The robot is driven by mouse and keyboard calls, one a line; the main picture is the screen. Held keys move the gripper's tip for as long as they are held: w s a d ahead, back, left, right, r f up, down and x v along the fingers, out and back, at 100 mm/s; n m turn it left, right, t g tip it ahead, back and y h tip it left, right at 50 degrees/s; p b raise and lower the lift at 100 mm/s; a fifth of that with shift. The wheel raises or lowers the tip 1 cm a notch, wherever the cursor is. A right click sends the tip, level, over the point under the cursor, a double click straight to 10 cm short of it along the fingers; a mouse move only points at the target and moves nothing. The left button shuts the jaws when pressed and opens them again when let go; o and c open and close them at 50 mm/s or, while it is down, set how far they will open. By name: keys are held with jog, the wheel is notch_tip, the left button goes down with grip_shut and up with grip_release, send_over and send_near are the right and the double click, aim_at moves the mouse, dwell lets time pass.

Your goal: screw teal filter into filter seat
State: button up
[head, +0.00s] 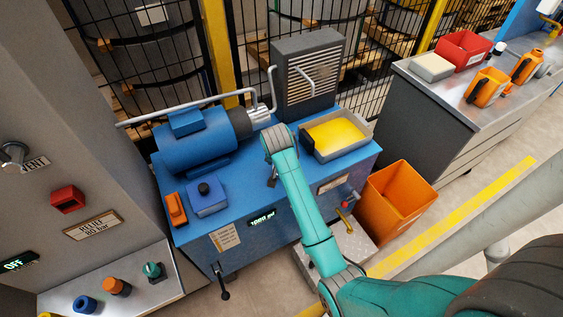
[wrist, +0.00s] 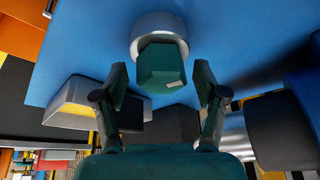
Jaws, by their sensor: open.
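In the wrist view a dark teal filter (wrist: 162,62) with a small pale label stands at a round silver filter seat (wrist: 140,24) on the blue unit. The seat's rim shows around the filter's far end; how deep the filter sits cannot be told. My gripper (wrist: 161,76) is open, with one finger on each side of the filter and a visible gap on both sides. In the head view my teal arm reaches over the blue unit (head: 300,215) and hides the filter and seat. Only a small dark part of my gripper (head: 272,182) shows there.
A blue motor (head: 195,142) and bent grey pipe stand behind left. A grey tray with a yellow inside (head: 335,134) is at right. An orange bin (head: 395,195) stands beside the unit. A shelf at lower left holds blue, orange and teal round pieces (head: 153,270).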

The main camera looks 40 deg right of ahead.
jog(key=n+y, duration=0.1)
jog(key=n, duration=0.2)
jog(key=n+t+y, duration=0.1)
jog(key=n, duration=0.3)
jog(key=shift+d+t, duration=0.1)
jog(key=shift+t, duration=0.2)
jog(key=n+y, duration=0.2)
jog(key=n, duration=0.2)
jog(key=shift+n, duration=0.3)
jog(key=shift+n+y, duration=0.5)
jog(key=shift+n, duration=0.8)
grip_shut()
jog(key=m+h, duration=0.1)
jog(key=m, duration=0.2)
jog(key=m+h, duration=0.1)
jog(key=m, duration=0.2)
jog(key=shift+m+h, duration=0.3)
jog(key=shift+m, duration=0.1)
jog(key=shift+m+h, duration=0.3)
jog(key=shift+m, duration=0.4)
